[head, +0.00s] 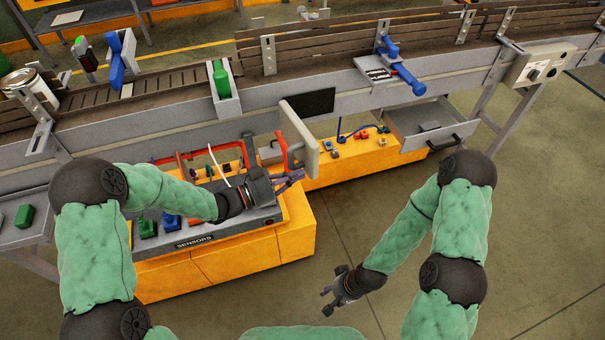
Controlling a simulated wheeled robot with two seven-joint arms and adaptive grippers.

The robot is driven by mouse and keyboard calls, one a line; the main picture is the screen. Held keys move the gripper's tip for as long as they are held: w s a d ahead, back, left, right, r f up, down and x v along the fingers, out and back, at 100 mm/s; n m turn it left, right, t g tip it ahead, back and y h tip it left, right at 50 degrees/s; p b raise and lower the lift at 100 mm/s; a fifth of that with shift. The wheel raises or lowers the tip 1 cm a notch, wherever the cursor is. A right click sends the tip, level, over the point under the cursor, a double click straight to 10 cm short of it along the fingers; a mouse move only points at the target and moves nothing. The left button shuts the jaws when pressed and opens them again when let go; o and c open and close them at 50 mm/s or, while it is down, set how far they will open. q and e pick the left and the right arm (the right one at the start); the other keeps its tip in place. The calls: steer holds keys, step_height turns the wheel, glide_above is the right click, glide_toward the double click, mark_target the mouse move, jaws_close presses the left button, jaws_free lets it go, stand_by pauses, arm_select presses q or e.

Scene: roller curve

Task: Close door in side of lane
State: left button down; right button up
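The door is a pale grey panel (299,136) that stands open, sticking out from the side of the lane (170,124). Beside it is a dark rectangular opening (310,103) in the lane's side. My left gripper (287,180) is just below the door, over the right end of the sensors board. Purple parts show at its fingertips, and I cannot tell whether it is open or shut or whether it touches the door. My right gripper (334,292) is open and empty, low over the bare floor, well away from the door.
A sensors board (192,239) on an orange cabinet (258,247) is under my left arm. Red bent bars (282,149) rise close to the door. To the right are an orange panel with knobs (345,160) and an open grey drawer (432,122). The right foreground floor is free.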

arm_select(q)
steer(key=shift+x, duration=1.1)
steer(key=shift+d, duration=0.1)
steer(key=w+d+n+t+y+b, duration=0.65)
steer(key=w+d+b, duration=0.35)
steer(key=w+d, duration=0.25)
steer(key=shift+w+d+n+t+y+p, duration=0.5)
steer(key=shift+w+y, duration=0.55)
steer(key=shift+w, duration=1.25)
steer(key=shift+w+d+n+t+y+p, duration=0.2)
steer(key=shift+w+n+t+y, duration=0.55)
steer(key=shift+w, duration=1.6)
steer(key=shift+w+d+n+t+y+p, duration=0.3)
steer(key=shift+w+n+y, duration=0.8)
steer(key=shift+w, duration=1.2)
steer(key=shift+m+y, duration=0.25)
steer(key=shift+m, duration=0.05)
